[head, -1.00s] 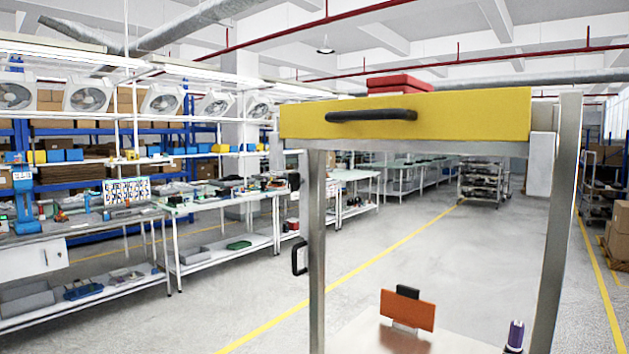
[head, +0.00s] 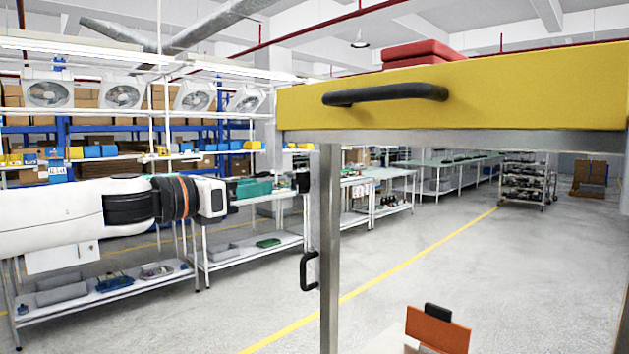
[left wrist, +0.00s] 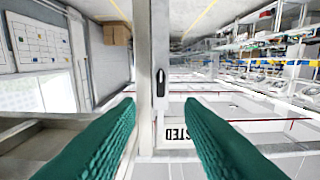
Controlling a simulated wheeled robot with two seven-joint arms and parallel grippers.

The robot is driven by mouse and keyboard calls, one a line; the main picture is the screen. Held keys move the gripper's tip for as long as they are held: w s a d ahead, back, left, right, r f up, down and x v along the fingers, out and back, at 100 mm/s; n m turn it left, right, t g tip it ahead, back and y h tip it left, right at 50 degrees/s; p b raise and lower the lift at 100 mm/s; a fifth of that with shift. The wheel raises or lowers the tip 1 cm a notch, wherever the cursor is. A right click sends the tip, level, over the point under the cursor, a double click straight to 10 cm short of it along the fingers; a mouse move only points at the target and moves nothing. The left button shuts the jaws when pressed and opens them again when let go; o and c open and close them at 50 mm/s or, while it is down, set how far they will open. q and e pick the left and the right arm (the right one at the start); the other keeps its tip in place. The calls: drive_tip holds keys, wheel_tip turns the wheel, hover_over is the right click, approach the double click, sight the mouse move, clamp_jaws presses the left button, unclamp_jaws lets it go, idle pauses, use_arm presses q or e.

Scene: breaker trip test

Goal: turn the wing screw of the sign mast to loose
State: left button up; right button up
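A small black knob (head: 303,182) sits at the left side of a grey metal post (head: 329,250) in the head view. In the left wrist view, which looks upside down, a black elongated knob with a white mark (left wrist: 160,88) lies lengthwise along a pale post; it looks like the wing screw. My left gripper (head: 253,187) is left of the knob, its teal fingers pointing towards it with a visible gap. In the left wrist view the left gripper (left wrist: 160,110) is open and empty, its fingers either side of the post line. My right gripper is not in view.
A yellow panel with a black handle (head: 385,93) spans the top right, with a red stack (head: 418,51) above. Another black handle (head: 309,271) is lower on the post. An orange plate (head: 437,330) stands below. Part of a sign's lettering (left wrist: 178,134) shows upside down.

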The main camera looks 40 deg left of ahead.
sight(297, 181)
use_arm(q)
drive_tip(key=w+p, duration=0.2)
drive_tip(key=w, duration=0.2)
drive_tip(key=w+p, duration=0.1)
drive_tip(key=w, duration=0.2)
drive_tip(key=w+d+p, duration=0.1)
drive_tip(key=w+p, duration=0.1)
drive_tip(key=w, duration=0.2)
drive_tip(key=shift+w+p, duration=0.3)
drive_tip(key=shift+c, duration=0.4)
clamp_jaws()
